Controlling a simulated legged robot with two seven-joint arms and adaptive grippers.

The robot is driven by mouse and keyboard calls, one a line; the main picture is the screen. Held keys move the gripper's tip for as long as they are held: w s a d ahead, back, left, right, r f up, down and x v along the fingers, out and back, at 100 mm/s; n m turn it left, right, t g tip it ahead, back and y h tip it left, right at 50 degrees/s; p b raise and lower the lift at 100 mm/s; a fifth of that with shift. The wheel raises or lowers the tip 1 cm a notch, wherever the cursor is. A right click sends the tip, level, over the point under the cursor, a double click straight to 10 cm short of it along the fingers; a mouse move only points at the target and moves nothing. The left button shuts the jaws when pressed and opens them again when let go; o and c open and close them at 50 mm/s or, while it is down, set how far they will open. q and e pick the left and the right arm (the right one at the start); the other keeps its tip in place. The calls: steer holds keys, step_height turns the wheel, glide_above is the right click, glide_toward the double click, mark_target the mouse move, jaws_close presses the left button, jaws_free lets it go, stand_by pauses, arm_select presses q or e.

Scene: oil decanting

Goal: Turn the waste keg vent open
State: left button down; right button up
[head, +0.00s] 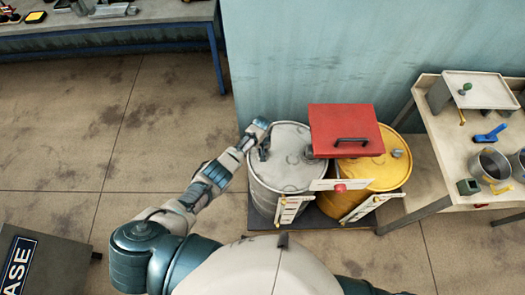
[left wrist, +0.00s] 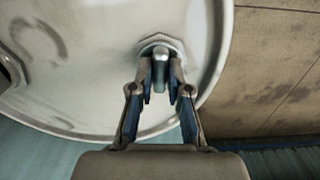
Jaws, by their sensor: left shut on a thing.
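A grey-white keg (head: 290,173) stands against the blue-green wall. My left gripper (head: 262,152) is over the left part of its lid, with the forearm coming in from the left. In the left wrist view, a small metal vent knob (left wrist: 160,66) rises from a round fitting near the keg's rim. The two fingers of my left gripper (left wrist: 161,80) are shut on it, one on each side. The vent is hidden by the gripper in the head view. My right gripper is not in view.
A workbench (head: 455,140) with pots and tools is at right. Another bench (head: 130,15) is at back left.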

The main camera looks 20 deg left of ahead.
arm_select(q)
steer(key=shift+w+r+n, duration=0.3)
steer(key=shift+w, duration=0.05)
stand_by(0.3)
steer(key=c, duration=1.2)
jaws_free()
steer(key=shift+o, duration=0.4)
steer(key=shift+s+f, duration=0.1)
steer(key=shift+f, duration=0.05)
step_height(320, 180, up, 12)
steer(key=shift+f, duration=0.1)
